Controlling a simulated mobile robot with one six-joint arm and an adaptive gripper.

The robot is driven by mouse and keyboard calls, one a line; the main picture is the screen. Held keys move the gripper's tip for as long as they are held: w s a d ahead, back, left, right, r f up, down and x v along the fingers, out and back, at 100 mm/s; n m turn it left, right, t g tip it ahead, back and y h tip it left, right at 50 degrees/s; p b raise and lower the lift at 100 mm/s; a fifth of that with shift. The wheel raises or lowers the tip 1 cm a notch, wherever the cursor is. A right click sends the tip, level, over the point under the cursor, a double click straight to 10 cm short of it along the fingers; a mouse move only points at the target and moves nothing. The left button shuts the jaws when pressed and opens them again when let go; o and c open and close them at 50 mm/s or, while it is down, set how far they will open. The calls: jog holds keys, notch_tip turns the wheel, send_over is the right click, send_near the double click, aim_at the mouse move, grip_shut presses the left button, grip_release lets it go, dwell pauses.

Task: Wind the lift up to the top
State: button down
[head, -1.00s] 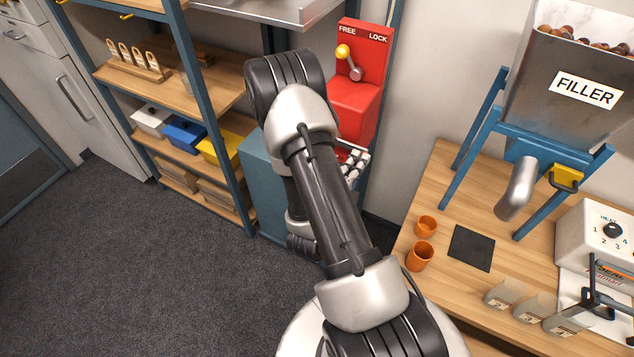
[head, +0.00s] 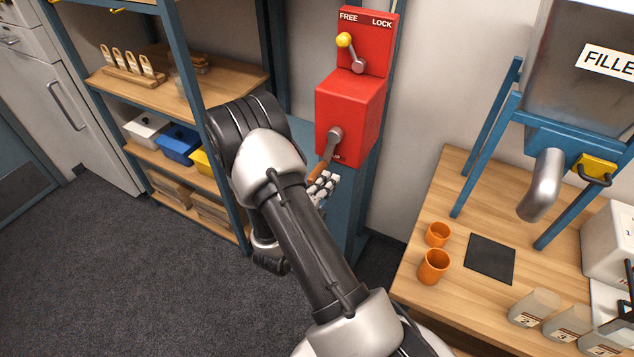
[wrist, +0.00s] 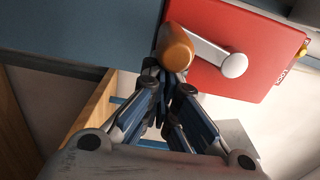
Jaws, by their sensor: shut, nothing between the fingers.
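The red winch box (head: 350,110) of the lift stands at the back, in the middle of the head view. Its crank arm (head: 331,146) hangs down and left from the hub, with a wooden handle (head: 318,170) at its end. In the wrist view the orange-brown handle (wrist: 174,47) is just beyond my fingertips, and the crank arm (wrist: 212,50) runs right to a pale hub. The lock lever (head: 351,52), with a yellow knob, leans toward FREE. My gripper (wrist: 168,88) is shut and empty, close to the handle; whether it touches is unclear. It also shows in the head view (head: 322,186).
A blue-framed shelf (head: 215,140) with bins stands left of the winch. At the right a wooden table (head: 425,275) carries orange cups (head: 433,266), a dark mat (head: 490,259), jars and the filler (head: 575,80). Dark floor lies clear at the left.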

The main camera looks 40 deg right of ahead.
jog(key=w+a+r+p, duration=0.5)
jog(key=w+r+p, duration=0.2)
jog(key=w+r, duration=0.3)
jog(key=s+d+r+p, duration=0.4)
jog(key=s+r+p, duration=0.2)
jog(key=r+p, duration=0.45)
jog(key=s+d+f+b, duration=0.45)
jog(key=s+f, duration=0.35)
jog(key=s, duration=0.4)
jog(key=w+a+f+b, duration=0.2)
jog(key=w+f+b, duration=0.1)
jog(key=f+b, duration=0.25)
jog(key=w+a+f+b, duration=0.1)
jog(key=w+f+b, duration=0.3)
jog(key=f, duration=0.3)
jog(key=s+p+v, duration=0.1)
jog(key=v, duration=1.1)
jog(key=shift+s+d+r, duration=0.2)
jog(key=shift+s+d, duration=0.1)
jog(key=shift+s, duration=0.05)
jog(key=shift+r, duration=0.1)
